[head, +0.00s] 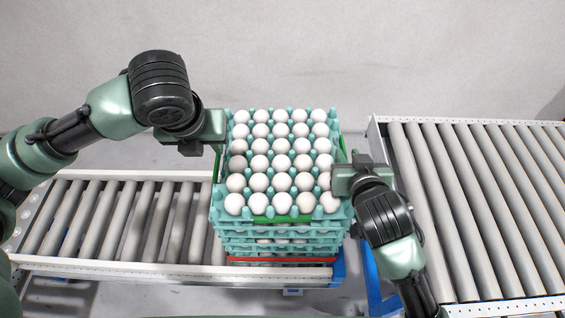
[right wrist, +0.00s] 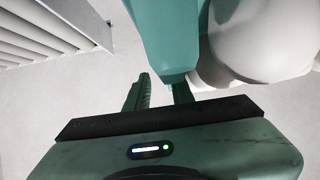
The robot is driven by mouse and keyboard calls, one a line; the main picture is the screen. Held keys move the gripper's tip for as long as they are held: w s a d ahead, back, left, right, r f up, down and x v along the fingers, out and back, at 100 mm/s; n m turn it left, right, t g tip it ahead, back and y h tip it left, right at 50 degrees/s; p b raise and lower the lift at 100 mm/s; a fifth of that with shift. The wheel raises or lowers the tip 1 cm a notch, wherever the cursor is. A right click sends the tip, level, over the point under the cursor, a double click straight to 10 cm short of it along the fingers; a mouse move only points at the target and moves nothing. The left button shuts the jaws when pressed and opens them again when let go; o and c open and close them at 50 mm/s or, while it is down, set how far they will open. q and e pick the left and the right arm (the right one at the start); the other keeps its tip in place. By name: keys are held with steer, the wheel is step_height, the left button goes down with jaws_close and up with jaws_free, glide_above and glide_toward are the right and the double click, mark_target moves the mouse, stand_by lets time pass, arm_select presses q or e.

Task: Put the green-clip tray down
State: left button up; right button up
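The green-clip tray (head: 222,205) is teal, full of white eggs, and tops a stack of trays in the head view. Its green clip (head: 270,218) shows at the front edge, with green strips at both sides. It looks level; I cannot tell whether it rests on the tray below. My left gripper (head: 217,143) is at its left side, fingertips hidden. My right gripper (head: 340,180) is at its right side. In the right wrist view, the fingers of my right gripper (right wrist: 160,92) stand apart beside a teal tray corner (right wrist: 165,40), with floor visible between them.
Lower teal trays (head: 235,240) and a red strip (head: 280,259) show beneath. The stack stands at the right end of the left roller conveyor (head: 110,215). Another roller conveyor (head: 470,200) lies to the right, bare. A blue frame (head: 372,285) shows between them.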

arm_select(q)
steer(key=shift+a, duration=0.1)
arm_select(e)
step_height(320, 180, up, 10)
steer(key=shift+f, duration=0.25)
steer(key=shift+f, duration=0.1)
stand_by(0.3)
